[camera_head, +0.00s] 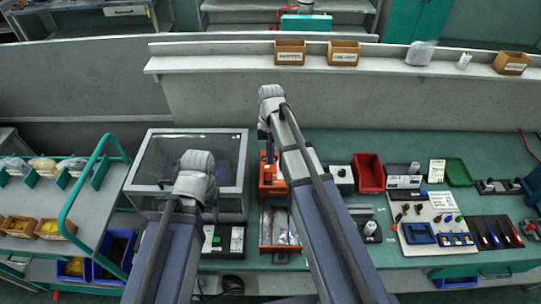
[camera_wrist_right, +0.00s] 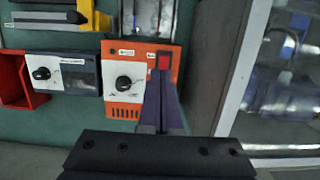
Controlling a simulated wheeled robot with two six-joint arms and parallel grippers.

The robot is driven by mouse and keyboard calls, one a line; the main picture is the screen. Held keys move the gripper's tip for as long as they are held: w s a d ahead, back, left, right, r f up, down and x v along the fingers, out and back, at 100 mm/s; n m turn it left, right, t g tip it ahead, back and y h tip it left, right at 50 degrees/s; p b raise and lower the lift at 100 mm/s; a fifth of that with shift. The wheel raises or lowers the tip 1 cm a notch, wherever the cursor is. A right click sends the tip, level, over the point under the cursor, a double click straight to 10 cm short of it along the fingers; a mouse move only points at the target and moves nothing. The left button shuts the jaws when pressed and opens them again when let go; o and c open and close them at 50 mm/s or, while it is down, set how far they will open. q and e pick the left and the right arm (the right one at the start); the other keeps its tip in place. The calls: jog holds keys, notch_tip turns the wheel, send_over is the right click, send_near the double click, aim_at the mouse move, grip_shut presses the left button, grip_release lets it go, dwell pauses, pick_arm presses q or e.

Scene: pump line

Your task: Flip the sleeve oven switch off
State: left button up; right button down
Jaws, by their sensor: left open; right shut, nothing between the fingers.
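The sleeve oven appears to be the orange unit (camera_head: 271,179), partly behind my right arm in the head view. In the right wrist view the orange unit (camera_wrist_right: 122,108) shows a white dial panel and a red switch (camera_wrist_right: 164,60) near its edge. The switch position is too small to tell. My right gripper (camera_wrist_right: 159,78) is shut and empty, its tips overlapping the panel just below the red switch in that view; contact is unclear. My left gripper (camera_head: 208,204) is open beside the glass-fronted grey box, its fingers mostly hidden by the wrist.
The grey glazed box (camera_head: 238,205) stands left of the orange unit. A grey unit with a dial (camera_wrist_right: 47,75) and a red bin (camera_head: 369,172) stand on its other side. An orange-framed tray (camera_head: 266,247) lies in front.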

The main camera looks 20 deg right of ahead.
aim_at(270, 180)
pick_arm(q)
notch_tip(270, 180, down, 8)
jog(key=b, duration=0.6)
jog(key=shift+r, duration=0.25)
pick_arm(e)
jog(key=f, duration=0.2)
jog(key=s+f, duration=0.1)
jog(key=f, duration=0.4)
jog(key=shift+s+a+f, duration=0.15)
jog(key=shift+a+f, duration=0.05)
pick_arm(q)
jog(key=shift+f+b, duration=0.15)
jog(key=shift+b, duration=0.15)
pick_arm(e)
jog(key=shift+s+f+t, duration=0.25)
jog(key=shift+s+t, duration=0.15)
jog(key=shift+w, duration=0.3)
jog(key=shift+w+d+r+p, duration=0.2)
jog(key=shift+w+r+p, duration=0.15)
jog(key=shift+w, duration=0.35)
pick_arm(q)
jog(key=shift+r, duration=0.35)
jog(key=shift+r, duration=0.15)
